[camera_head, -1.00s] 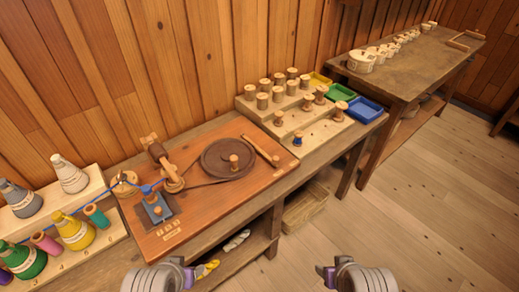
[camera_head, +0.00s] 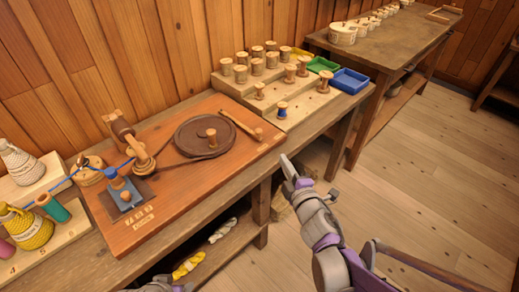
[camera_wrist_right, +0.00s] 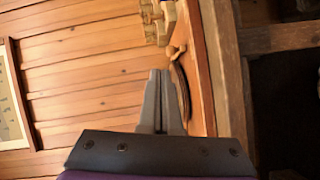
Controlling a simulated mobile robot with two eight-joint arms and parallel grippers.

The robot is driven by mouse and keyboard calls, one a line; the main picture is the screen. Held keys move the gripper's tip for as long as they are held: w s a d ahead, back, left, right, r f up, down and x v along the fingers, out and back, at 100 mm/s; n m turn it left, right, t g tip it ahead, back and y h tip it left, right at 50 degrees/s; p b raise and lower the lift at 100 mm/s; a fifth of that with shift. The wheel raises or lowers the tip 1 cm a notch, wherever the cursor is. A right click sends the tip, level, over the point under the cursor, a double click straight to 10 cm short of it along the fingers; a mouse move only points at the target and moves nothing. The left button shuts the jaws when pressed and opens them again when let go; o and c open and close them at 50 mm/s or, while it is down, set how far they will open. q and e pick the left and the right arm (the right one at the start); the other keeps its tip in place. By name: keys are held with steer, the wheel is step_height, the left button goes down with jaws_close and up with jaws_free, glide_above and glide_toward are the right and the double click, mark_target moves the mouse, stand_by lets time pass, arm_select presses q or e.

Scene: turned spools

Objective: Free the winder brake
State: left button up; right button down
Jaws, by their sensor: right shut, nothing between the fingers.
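The winder stands on a reddish wooden board (camera_head: 150,220). I cannot tell for sure which part is the brake. My right gripper (camera_head: 286,165) is shut and empty, off the board's front right edge. In the right wrist view its fingers (camera_wrist_right: 160,90) are together, with the wheel (camera_wrist_right: 181,88) beyond them. Only a bit of my left gripper (camera_head: 160,286) shows at the bottom edge.
A stepped rack (camera_head: 300,112) with several spools stands right of the board, beside green (camera_head: 322,65) and blue (camera_head: 349,80) trays. Yarn cones, including a yellow one (camera_head: 28,228), stand at the left. A second table (camera_head: 400,42) holds round tubs. Skeins lie on the shelf below.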

arm_select(q)
step_height(320, 180, down, 2)
steer(key=shift+f+b, duration=0.1)
steer(key=shift+b, duration=0.45)
arm_select(e)
steer(key=a+f+n+y, duration=0.1)
steer(key=a+n, duration=0.1)
steer(key=a+f+n+y, duration=0.2)
steer(key=shift+w, duration=0.4)
steer(key=shift+w, duration=0.15)
steer(key=x, duration=0.9)
steer(key=shift+f, duration=0.1)
steer(key=w, duration=0.1)
steer(key=w+d, duration=0.1)
steer(key=w, duration=0.1)
steer(key=shift+w+f+b, duration=0.1)
steer(key=shift+w+b, duration=0.1)
steer(key=shift+b, duration=0.2)
steer(key=shift+w+d, duration=0.2)
steer(key=shift+w, duration=0.3)
arm_select(q)
steer(key=shift+f, duration=0.5)
